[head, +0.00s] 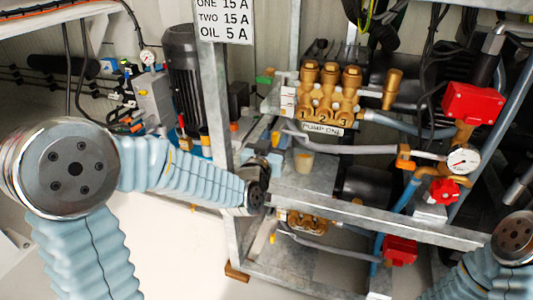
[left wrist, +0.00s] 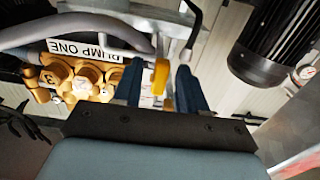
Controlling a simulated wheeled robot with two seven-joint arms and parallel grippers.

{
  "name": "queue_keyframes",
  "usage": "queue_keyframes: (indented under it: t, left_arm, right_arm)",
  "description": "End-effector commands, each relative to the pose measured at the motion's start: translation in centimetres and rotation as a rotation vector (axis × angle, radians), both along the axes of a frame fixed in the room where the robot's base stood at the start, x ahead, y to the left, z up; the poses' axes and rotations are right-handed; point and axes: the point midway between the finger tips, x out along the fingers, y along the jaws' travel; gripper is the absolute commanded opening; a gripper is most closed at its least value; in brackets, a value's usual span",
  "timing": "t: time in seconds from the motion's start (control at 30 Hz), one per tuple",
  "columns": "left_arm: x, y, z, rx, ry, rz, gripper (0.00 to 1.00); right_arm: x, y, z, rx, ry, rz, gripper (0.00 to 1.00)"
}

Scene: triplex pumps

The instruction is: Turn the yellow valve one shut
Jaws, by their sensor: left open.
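The yellow valve handle (left wrist: 161,77) of pump one shows in the left wrist view between the two dark fingers of my left gripper (left wrist: 158,72). The fingers are open, with a gap on each side of the handle; I cannot tell whether either touches it. In the head view the left gripper (head: 264,165) is beside the frame post, left of pump one. A small yellow-orange part (head: 276,139) shows just above it there, largely hidden. Pump one (head: 328,95) is brass, with its label below. My right arm shows at the lower right; its gripper is out of view.
A galvanized post (head: 214,100) stands close beside my left forearm. A grey hose (head: 345,148) runs right from near the gripper. A second brass pump (head: 305,222) is on the shelf below. A red box (head: 472,103) and gauge (head: 462,160) are at the right.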

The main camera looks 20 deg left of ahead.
Motion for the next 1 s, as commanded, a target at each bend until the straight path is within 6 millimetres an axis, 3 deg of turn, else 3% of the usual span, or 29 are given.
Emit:
queue_keyframes:
  t: [0.3, 0.4, 0.6, 0.8, 1.0]
  left_arm:
    - [-7.8, 0.3, 0.0, 0.000, -0.002, -0.001, 0.41]
    - [-8.3, 0.4, -0.9, 0.000, -0.007, 0.007, 0.41]
    - [-10.0, 0.4, -0.8, -0.002, -0.004, 0.003, 0.41]
    - [-12.1, 0.5, -0.3, -0.002, -0.003, 0.001, 0.41]
    - [-12.9, 0.4, -0.1, 0.001, 0.000, 0.000, 0.41]
  right_arm:
    - [0.0, 0.0, -0.3, 0.001, 0.001, 0.000, 0.43]
    - [-0.1, 0.2, -3.5, 0.005, 0.004, 0.003, 0.43]
    - [-0.1, 0.5, -6.7, 0.013, 0.008, 0.007, 0.43]
    - [-0.1, 0.5, -8.3, 0.013, 0.004, 0.006, 0.43]
    - [0.0, 0.5, -8.6, 0.012, 0.003, 0.004, 0.43]
